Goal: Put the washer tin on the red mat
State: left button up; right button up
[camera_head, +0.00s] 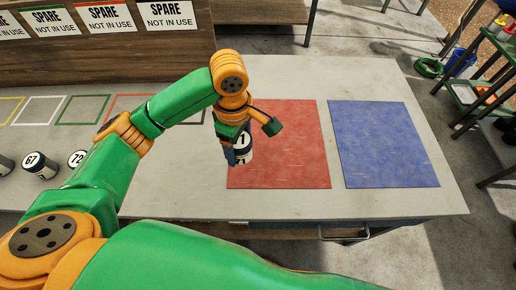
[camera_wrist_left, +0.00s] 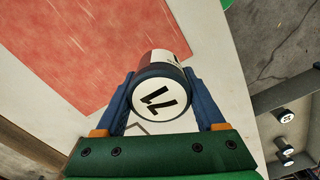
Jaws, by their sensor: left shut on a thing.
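My left gripper (camera_head: 238,146) is shut on a small white and dark tin (camera_head: 244,150) with a number on its lid. In the left wrist view the tin (camera_wrist_left: 160,94) sits between the two blue fingers of the gripper (camera_wrist_left: 160,88), and its lid reads like 71. The red mat (camera_head: 285,140) lies flat on the table; in the head view the held tin overlaps its left edge. The mat (camera_wrist_left: 80,45) fills the upper left of the left wrist view. I cannot tell whether the tin touches anything below. My right gripper is not in view.
A blue mat (camera_head: 383,143) lies right of the red one. Tins numbered 67 (camera_head: 40,165) and 72 (camera_head: 76,158) stand at the left, near coloured outlines on the table (camera_head: 200,206). A wooden panel with SPARE signs (camera_head: 105,15) rises behind. A green shelf (camera_head: 470,96) stands at right.

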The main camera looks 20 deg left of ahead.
aim_at(254, 160)
pick_arm(q)
jog(key=w+f, duration=0.1)
jog(key=w+d+f, duration=0.1)
jog(key=f, duration=0.1)
jog(key=w+d+f, duration=0.1)
jog(key=w+f, duration=0.1)
jog(key=shift+d+f, duration=0.1)
jog(key=shift+d, duration=0.1)
notch_tip(254, 160, down, 3)
jog(key=shift+a+r, duration=0.1)
jog(key=shift+r, duration=0.1)
jog(key=shift+f, duration=0.35)
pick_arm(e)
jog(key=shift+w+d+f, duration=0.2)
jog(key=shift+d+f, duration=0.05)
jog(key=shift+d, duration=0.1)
pick_arm(q)
jog(key=shift+f, duration=0.1)
jog(key=o, duration=1.4)
jog(key=shift+o, duration=0.2)
